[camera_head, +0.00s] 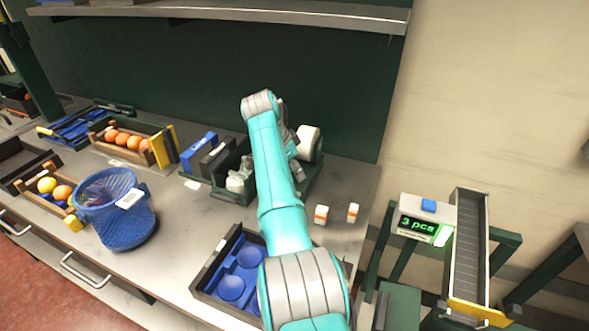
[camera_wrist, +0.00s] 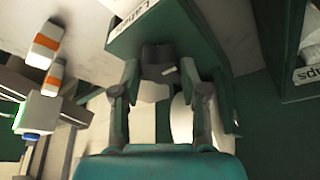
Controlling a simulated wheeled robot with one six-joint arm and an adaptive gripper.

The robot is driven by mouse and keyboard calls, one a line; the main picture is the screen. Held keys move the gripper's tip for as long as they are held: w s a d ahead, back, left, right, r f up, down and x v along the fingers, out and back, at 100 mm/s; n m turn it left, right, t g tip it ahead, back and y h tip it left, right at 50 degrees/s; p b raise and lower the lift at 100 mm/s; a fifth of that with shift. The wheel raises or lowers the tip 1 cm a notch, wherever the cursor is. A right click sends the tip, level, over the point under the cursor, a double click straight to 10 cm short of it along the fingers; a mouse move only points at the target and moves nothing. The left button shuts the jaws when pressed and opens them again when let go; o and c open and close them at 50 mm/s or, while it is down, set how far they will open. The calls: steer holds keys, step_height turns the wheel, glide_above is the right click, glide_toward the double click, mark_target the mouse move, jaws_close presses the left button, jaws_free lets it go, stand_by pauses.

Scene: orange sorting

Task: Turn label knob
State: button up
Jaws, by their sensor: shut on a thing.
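The label knob (camera_wrist: 157,54) is dark grey with a small white mark, on a green box (camera_wrist: 195,22) lettered "Labels" in the wrist view. My gripper (camera_wrist: 160,72) has one finger on each side of the knob and is shut on it. A white round part (camera_wrist: 181,118) shows behind the fingers. In the head view, the green box (camera_head: 316,168) with a white roll (camera_head: 308,143) stands at the back of the bench. My arm hides the knob and most of my gripper there.
Two small white-and-orange bottles (camera_head: 321,214) (camera_head: 353,212) stand right of my arm. A blue tray (camera_head: 215,262), blue basket (camera_head: 125,222) and crate of oranges (camera_head: 165,149) lie to the left.

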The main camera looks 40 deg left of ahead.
steer(key=o, duration=1.1)
steer(key=shift+o, duration=0.2)
steer(key=v, duration=1.2)
